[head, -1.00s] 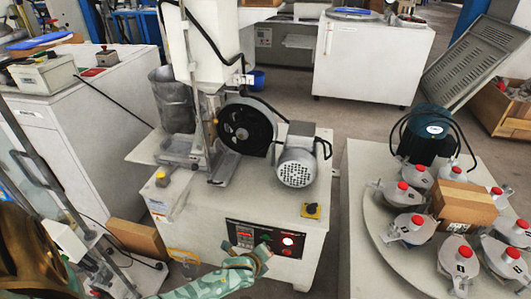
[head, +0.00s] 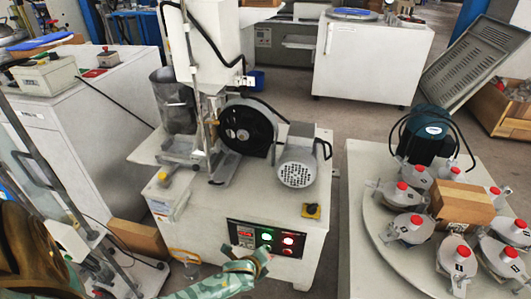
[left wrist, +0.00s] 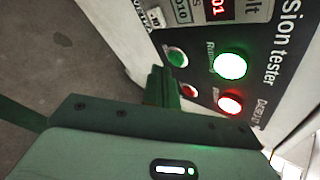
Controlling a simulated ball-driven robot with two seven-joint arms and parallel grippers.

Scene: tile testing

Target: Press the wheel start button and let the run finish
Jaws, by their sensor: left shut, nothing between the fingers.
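The tester's black control panel (head: 300,232) is on the front of the white machine. In the left wrist view it shows a large lit green "Running" lamp (left wrist: 230,66), a lit red lamp (left wrist: 229,103), a smaller green button (left wrist: 177,57) and a smaller red button (left wrist: 190,90). The round black wheel housing (head: 247,128) stands on the machine top; whether the wheel turns cannot be told. My left gripper (head: 260,260) is shut and empty, just below the panel. In the left wrist view its tips (left wrist: 163,85) are near the small buttons, with contact unclear. My right gripper is out of view.
A table with a round tray (head: 377,225) of several red-capped holders stands at right. A cardboard box (head: 137,238) is on the floor at left.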

